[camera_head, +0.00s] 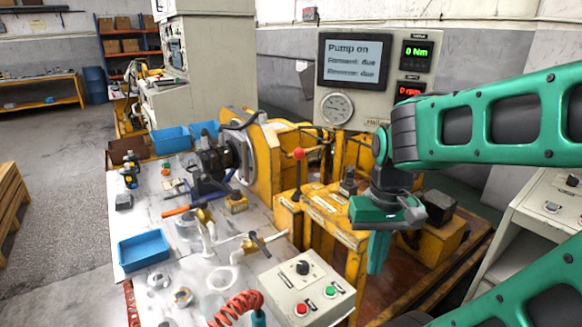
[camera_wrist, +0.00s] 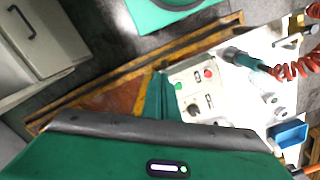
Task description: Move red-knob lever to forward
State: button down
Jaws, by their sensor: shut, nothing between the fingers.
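The red-knob lever (camera_head: 298,168) stands near upright on the yellow machine frame (camera_head: 325,212), left of my gripper in the head view. Its red ball is at the top of a thin stalk. My gripper (camera_head: 376,266) points down to the right of the lever and clearly apart from it. Its green fingers are together with nothing between them. In the wrist view, the closed fingers (camera_wrist: 158,98) show beside the control box, and I cannot make out the lever. The display panel (camera_head: 355,62) reads "Pump on", with forward and reverse both "due", and 0 Nm beside it.
A control box (camera_head: 305,290) with a black knob and red and green buttons stands in front. The wrist view shows this box (camera_wrist: 196,85) too. A red coiled hose (camera_head: 235,303), blue trays (camera_head: 144,250) and tools lie on the white table. Black motor parts (camera_head: 212,160) sit behind.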

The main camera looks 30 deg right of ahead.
jog(key=w+d+r, duration=0.2)
jog(key=w, duration=0.1)
jog(key=n+t+h, duration=0.5)
jog(key=n+t, duration=0.1)
jog(key=n, duration=0.2)
send_near(299, 170)
jog(key=s+a+r, duration=0.2)
jog(key=a+r, duration=0.1)
jog(key=a, duration=0.3)
jog(key=w+d+f, duration=0.5)
jog(key=d+f, duration=0.2)
jog(key=shift+w+d+f, duration=0.15)
jog(key=shift+w+f, duration=0.15)
jog(key=shift+w+y, duration=0.1)
jog(key=shift+y, duration=0.2)
